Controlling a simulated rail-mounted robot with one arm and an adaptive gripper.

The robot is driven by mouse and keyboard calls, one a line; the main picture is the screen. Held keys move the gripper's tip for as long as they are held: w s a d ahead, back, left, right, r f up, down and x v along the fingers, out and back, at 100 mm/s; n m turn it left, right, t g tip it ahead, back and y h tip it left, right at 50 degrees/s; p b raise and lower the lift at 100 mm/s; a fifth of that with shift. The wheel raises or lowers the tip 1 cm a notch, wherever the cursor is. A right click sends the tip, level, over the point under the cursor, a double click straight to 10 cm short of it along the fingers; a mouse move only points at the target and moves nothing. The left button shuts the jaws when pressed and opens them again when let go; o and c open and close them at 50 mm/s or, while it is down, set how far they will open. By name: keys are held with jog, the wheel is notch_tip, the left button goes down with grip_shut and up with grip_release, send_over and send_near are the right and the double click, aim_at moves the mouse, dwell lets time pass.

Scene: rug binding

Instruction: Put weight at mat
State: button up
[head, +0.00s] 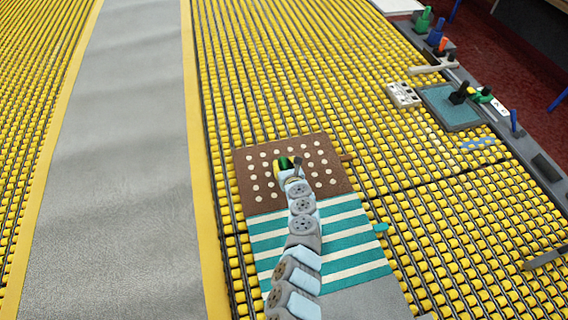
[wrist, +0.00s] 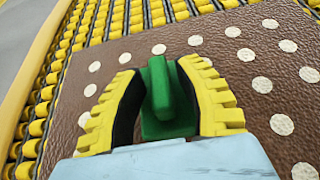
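A green weight (wrist: 160,100) with an upright grip on a blocky base shows in the wrist view. It also shows as a small green shape in the head view (head: 282,164). The brown mat with cream dots (head: 250,170) lies beneath the gripper and fills much of the wrist view (wrist: 110,55). I cannot tell whether the weight touches the mat. My arm hides part of the mats.
A grey strip (head: 110,150) runs at left. A blue-grey tray (head: 445,115), a white block (head: 402,95) and other small items stand along the right edge.

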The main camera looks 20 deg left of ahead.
aim_at(284, 162)
jog(key=shift+r, duration=0.2)
jog(key=shift+s+d+r+p, duration=0.25)
jog(key=shift+s+p, duration=0.05)
jog(key=shift+p, duration=0.2)
jog(key=shift+p+v, duration=0.8)
jog(key=shift+v, duration=0.25)
jog(key=shift+p+v, duration=0.7)
jog(key=shift+v, duration=1)
jog(key=shift+s+d+r, duration=0.1)
jog(key=shift+s+d, duration=0.15)
jog(key=shift+s, duration=0.05)
jog(key=shift+p+v, duration=0.4)
jog(key=shift+v, duration=1.95)
jog(key=shift+s, duration=0.1)
